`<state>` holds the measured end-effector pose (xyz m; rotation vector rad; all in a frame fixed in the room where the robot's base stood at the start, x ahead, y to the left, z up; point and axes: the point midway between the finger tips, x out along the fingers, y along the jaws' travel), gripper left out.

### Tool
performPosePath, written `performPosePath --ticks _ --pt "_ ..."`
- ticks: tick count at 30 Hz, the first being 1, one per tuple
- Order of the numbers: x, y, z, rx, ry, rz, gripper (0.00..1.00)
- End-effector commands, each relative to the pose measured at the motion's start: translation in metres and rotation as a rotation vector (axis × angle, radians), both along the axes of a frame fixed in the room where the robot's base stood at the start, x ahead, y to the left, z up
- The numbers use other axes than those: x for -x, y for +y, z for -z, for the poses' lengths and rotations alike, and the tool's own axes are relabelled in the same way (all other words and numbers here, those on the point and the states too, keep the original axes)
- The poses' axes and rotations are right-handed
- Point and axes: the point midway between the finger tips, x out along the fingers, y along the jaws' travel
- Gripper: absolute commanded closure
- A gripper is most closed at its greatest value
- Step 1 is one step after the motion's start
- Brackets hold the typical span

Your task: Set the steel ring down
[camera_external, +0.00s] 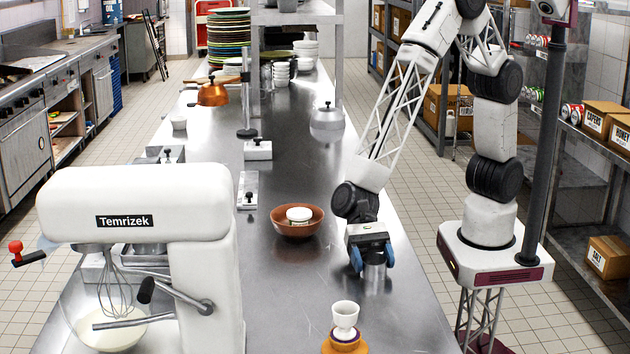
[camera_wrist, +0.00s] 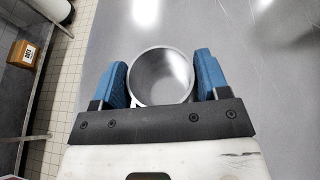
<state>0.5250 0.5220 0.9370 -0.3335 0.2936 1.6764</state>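The steel ring (camera_external: 375,279) is a short, shiny metal cylinder, upright below my gripper (camera_external: 372,257) in the external view. In the wrist view the ring (camera_wrist: 160,98) shows as an open round tube between the two blue fingers of my gripper (camera_wrist: 160,82).
A brown bowl (camera_external: 285,227) holding a small white-topped item stands left of my gripper. A white egg cup (camera_external: 345,316) on an orange and dark base stands in front. A white stand mixer (camera_external: 140,210) is at the left. The counter around the ring is bare.

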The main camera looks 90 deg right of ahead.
Motion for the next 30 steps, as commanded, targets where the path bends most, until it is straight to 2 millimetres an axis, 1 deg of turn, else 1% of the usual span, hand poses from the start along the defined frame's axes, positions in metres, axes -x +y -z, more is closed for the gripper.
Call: performPosePath --ticks 1,3,11,16,23,30 --pt "0.000 0.000 0.000 0.000 0.000 0.000 0.23" --pt "0.000 0.000 0.000 0.000 0.000 0.000 0.13" --pt "0.000 0.000 0.000 0.000 -0.001 0.000 0.13" --pt "0.000 0.000 -0.004 0.000 -0.001 0.000 0.13" --pt "-0.002 -0.016 -0.010 -0.001 -0.001 0.001 0.13" --pt "-0.007 -0.045 -0.022 -0.001 -0.002 0.001 0.13"
